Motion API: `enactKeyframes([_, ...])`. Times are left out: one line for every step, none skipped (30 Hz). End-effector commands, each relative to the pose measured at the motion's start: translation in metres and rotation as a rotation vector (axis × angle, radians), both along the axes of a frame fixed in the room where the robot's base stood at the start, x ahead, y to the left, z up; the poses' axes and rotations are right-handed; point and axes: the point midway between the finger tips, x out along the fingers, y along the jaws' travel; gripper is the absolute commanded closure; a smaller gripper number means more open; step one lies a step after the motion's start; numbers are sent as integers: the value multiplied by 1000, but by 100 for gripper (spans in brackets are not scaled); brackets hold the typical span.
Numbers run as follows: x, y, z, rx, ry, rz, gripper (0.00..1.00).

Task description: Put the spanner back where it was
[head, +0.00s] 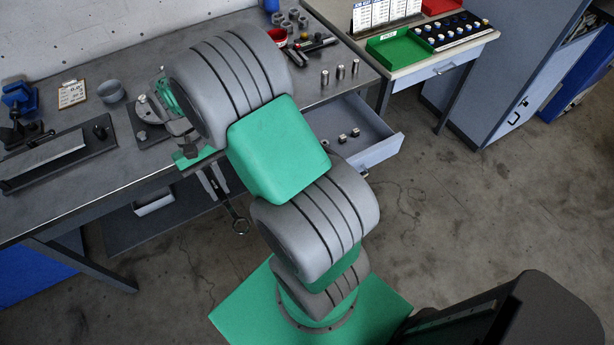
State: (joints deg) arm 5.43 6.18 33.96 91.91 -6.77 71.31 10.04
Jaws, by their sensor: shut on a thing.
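My gripper (215,183) is in front of the bench's front edge, left of the open drawer, with its fingers pointing down. It is shut on the spanner (238,218), which hangs below the fingers with its ring end lowest, clear of the bench top. The spanner's upper part is hidden by the fingers and my arm. My arm also covers the middle of the workbench (75,205).
The drawer (388,152) stands open with small metal pieces inside. Three metal cylinders (340,72) stand on the bench's right end. A side table holds a green tray (388,50) and a dark rack (452,31). A blue vise-like device (20,105) stands at left.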

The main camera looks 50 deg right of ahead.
Motion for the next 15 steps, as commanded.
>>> enactKeyframes([4,-17,-18,1,1,-108,100])
enactKeyframes([7,-27,-25,2,1,-184,100])
enactKeyframes([10,-42,-33,2,0,-296,100])
enactKeyframes([12,-55,-40,3,1,-386,100])
enactKeyframes([14,-67,-47,4,0,-479,100])
enactKeyframes([16,-84,-55,4,-1,-608,100])
enactKeyframes([17,-98,-61,5,-1,-706,100])
enactKeyframes([17,-111,-66,4,-1,-807,100])
enactKeyframes([17,-130,-74,5,-2,-944,100])
enactKeyframes([15,-144,-80,5,-2,-1047,100])
enactKeyframes([14,-159,-85,5,-3,-1154,100])
enactKeyframes([10,-178,-91,6,-4,-1295,100])
enactKeyframes([7,-192,-95,5,-4,-1399,100])
enactKeyframes([3,-206,-99,5,-4,-1501,100])
enactKeyframes([-2,-222,-103,6,-6,-1624,100])
